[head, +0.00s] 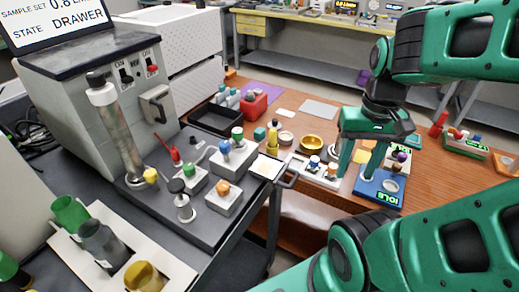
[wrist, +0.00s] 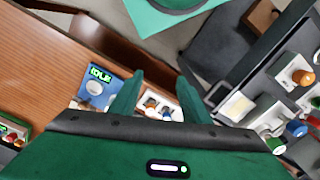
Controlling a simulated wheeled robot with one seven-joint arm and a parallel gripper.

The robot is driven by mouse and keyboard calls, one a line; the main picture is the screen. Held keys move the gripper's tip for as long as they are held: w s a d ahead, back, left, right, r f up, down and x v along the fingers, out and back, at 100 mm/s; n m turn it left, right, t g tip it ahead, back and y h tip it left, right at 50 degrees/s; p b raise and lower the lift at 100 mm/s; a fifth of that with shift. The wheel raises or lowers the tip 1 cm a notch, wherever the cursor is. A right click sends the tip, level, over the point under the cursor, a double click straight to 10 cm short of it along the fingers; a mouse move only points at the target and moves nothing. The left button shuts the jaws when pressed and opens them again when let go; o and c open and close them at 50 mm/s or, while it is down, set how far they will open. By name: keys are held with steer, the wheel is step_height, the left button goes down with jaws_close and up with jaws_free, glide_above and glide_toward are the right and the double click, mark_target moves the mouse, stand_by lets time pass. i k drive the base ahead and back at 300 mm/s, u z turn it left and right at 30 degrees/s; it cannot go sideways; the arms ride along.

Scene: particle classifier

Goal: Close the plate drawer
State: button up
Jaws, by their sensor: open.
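The plate drawer (head: 265,167) sticks out from the right edge of the classifier's dark base, with a pale plate-like top and a dark bar handle (head: 287,178) at its outer end. In the wrist view the drawer's pale top (wrist: 236,106) lies right of my fingers. My gripper (head: 360,172) is open, fingers pointing down over the wooden bench, right of the handle and apart from it. In the wrist view my gripper (wrist: 160,82) shows nothing between its fingers. The classifier's screen (head: 55,22) reads "STATE DRAWER", its text partly cut off.
Below my gripper are a blue device reading IDLE (head: 380,187) and a white tray with small knobs (head: 316,170). A brass bowl (head: 311,143) and a yellow bottle (head: 272,140) stand nearby. Knobbed blocks (head: 233,158) sit on the dark base. A gap separates cart and bench.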

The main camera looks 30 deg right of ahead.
mark_target(271, 171)
steer(key=z, duration=0.65)
steer(key=k, duration=2)
steer(key=u, duration=0.6)
steer(key=i, duration=1)
steer(key=z, duration=0.1)
